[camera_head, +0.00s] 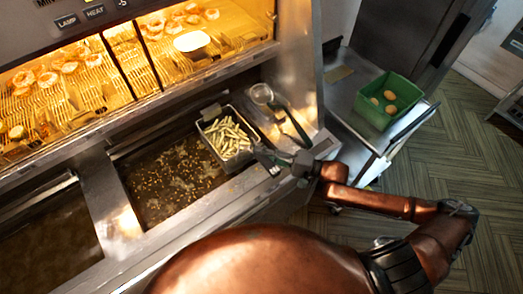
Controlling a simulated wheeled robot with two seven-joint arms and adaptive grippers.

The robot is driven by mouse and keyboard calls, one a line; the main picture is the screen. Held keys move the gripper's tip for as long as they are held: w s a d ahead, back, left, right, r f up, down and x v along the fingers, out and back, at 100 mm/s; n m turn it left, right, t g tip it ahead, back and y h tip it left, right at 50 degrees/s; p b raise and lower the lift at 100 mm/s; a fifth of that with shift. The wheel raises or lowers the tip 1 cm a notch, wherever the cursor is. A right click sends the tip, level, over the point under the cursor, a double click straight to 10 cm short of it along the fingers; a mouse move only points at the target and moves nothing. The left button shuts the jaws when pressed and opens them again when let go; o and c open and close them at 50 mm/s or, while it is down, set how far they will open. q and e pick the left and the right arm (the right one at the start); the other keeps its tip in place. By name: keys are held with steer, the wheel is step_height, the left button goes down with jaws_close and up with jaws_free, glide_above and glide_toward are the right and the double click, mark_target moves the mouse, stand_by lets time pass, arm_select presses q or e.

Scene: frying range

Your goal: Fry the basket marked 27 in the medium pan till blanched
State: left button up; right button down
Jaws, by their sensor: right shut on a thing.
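A wire basket (204,132) of pale cut fries (226,138) sits at the right end of the middle fryer pan (160,205). I cannot read any number on it, nor tell how deep it sits in the oil. The pan holds brown oil with many floating golden bits. My right gripper (268,158) is at the basket's near right side, shut on what seems to be its handle; the grip itself is small and partly hidden. My left gripper is not in view.
Another pan of dark oil (45,245) lies at the left. A round strainer (262,94) with a dark green handle rests on the steel ledge right of the basket. A lit warming cabinet (85,85) stands behind. A green bin (371,116) holding round items sits on a side table.

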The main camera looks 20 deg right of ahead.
step_height(320, 180, down, 14)
steer(key=b, duration=0.8)
steer(key=shift+f, duration=0.1)
stand_by(5.0)
